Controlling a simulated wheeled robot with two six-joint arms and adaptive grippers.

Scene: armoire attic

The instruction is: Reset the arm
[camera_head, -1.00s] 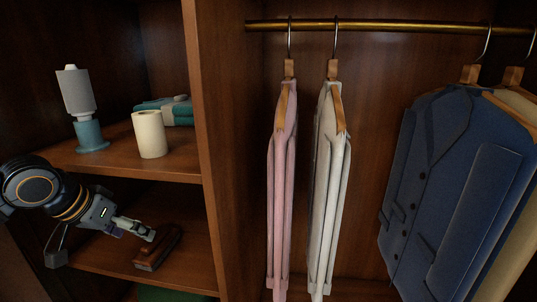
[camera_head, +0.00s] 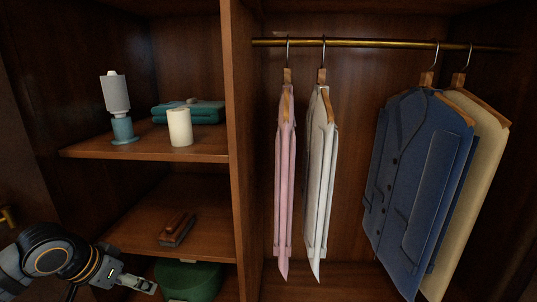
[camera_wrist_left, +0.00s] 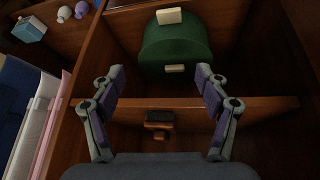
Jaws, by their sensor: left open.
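My left gripper (camera_head: 140,284) is at the lower left of the head view, in front of the armoire and below the middle shelf's front edge. It is open, and its two spread fingers (camera_wrist_left: 160,76) show empty in the left wrist view. A brown brush (camera_head: 177,230) lies on the middle shelf (camera_head: 205,212), apart from the gripper. The brush (camera_wrist_left: 158,122) also shows between the fingers in the left wrist view, farther off. My right gripper is in neither view.
A dark green box (camera_head: 188,279) stands below the middle shelf, close to the left gripper. The upper shelf holds a lamp-like item (camera_head: 118,105), a cream roll (camera_head: 180,127) and folded teal cloth (camera_head: 205,112). Pink (camera_head: 285,180), white (camera_head: 319,180) and blue (camera_head: 410,180) garments hang right of the divider (camera_head: 241,160).

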